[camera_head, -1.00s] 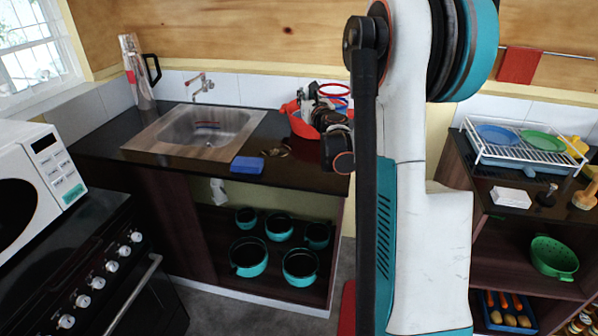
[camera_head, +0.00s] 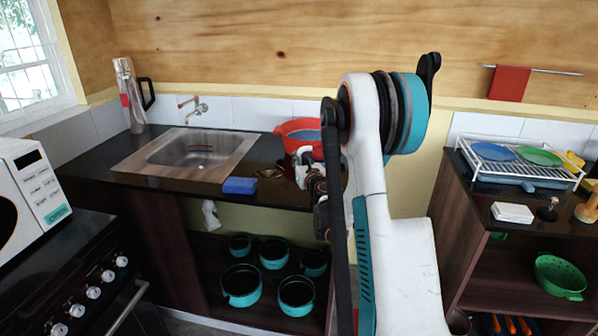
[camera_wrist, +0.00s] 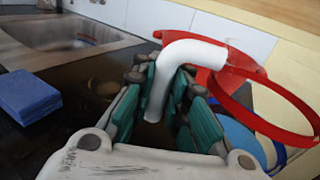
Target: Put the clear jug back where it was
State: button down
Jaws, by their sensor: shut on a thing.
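My gripper (camera_wrist: 162,80) is shut on a thick white curved handle in the wrist view. The handle appears to belong to the clear jug (camera_wrist: 196,50), whose red ring-like rim shows at the right. The jug's see-through walls are hard to make out. In the head view my gripper (camera_head: 312,182) is by the counter's front right part, partly hidden by my arm. A white bit of the handle (camera_head: 302,166) shows beside it. Whether the jug touches the counter cannot be told.
A red tub (camera_head: 293,128) with something blue inside stands behind my gripper. A blue sponge (camera_head: 240,186) lies left of it, before the sink (camera_head: 160,160). Teal pots stand on the shelf below. A dish rack (camera_head: 480,166) stands on the right-hand unit.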

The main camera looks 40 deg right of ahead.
jog(key=shift+f+b, duration=0.55)
jog(key=shift+f, duration=1.35)
jog(key=c, duration=1.6)
grip_release()
jog(key=shift+s+a, duration=0.1)
jog(key=shift+s, duration=0.25)
jog(key=v, duration=1)
jog(key=shift+s+a, duration=0.1)
jog(key=shift+s, duration=0.05)
jog(key=shift+s+a, duration=0.2)
jog(key=shift+s, duration=0.25)
